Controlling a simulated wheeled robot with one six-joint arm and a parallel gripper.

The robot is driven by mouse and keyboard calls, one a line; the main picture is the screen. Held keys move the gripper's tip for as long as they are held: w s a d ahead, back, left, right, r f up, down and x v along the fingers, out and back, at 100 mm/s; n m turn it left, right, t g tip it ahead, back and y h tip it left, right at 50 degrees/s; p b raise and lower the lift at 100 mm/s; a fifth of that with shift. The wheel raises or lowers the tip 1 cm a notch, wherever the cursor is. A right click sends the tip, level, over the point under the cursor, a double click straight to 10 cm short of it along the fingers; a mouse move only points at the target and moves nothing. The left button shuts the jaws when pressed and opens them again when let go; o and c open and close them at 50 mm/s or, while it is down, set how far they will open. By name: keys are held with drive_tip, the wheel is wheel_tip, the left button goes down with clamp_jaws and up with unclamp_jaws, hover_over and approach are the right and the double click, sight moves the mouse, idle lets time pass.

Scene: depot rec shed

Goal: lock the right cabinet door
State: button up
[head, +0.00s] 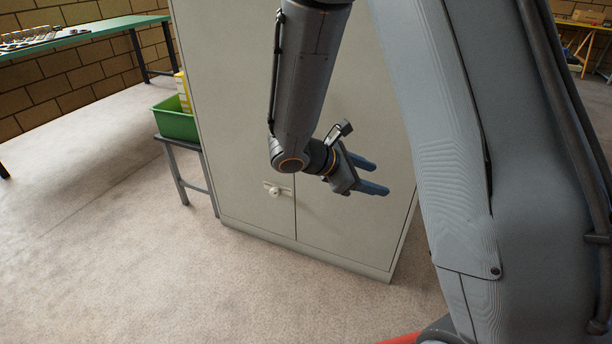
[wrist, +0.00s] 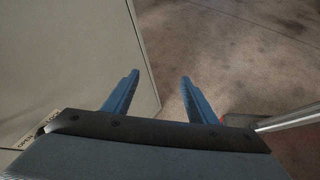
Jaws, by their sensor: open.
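A tall grey-beige cabinet (head: 235,120) stands upright in the head view with two doors that look shut. The right door (head: 340,225) is partly behind my arm. A pale round knob or lock (head: 275,191) on a small plate sits beside the seam between the doors, mostly on the left door. My gripper (head: 381,177) is in front of the right door, to the right of the knob, with its fingers pointing right. In the wrist view my gripper (wrist: 158,84) has its two blue fingers apart with nothing between them.
A green bin (head: 176,124) and a yellow thing (head: 183,92) are on a small grey stand (head: 180,185) left of the cabinet. A green-topped table (head: 95,30) is at the back left. The floor (head: 110,255) in front is clear.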

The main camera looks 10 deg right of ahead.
drive_tip(key=w+a+f+n+t+b, duration=0.6)
drive_tip(key=w+a+f+b, duration=0.1)
drive_tip(key=w, duration=0.4)
drive_tip(key=w+a+f+n+t+b, duration=0.6)
drive_tip(key=w+a+b, duration=0.1)
drive_tip(key=w, duration=0.4)
drive_tip(key=b+x, duration=0.2)
drive_tip(key=x, duration=0.6)
drive_tip(key=shift+w+a+y, duration=0.25)
drive_tip(key=shift+a+y, duration=0.05)
drive_tip(key=shift+a, duration=0.05)
drive_tip(key=shift+c, duration=0.5)
clamp_jaws()
drive_tip(key=shift+a, duration=0.15)
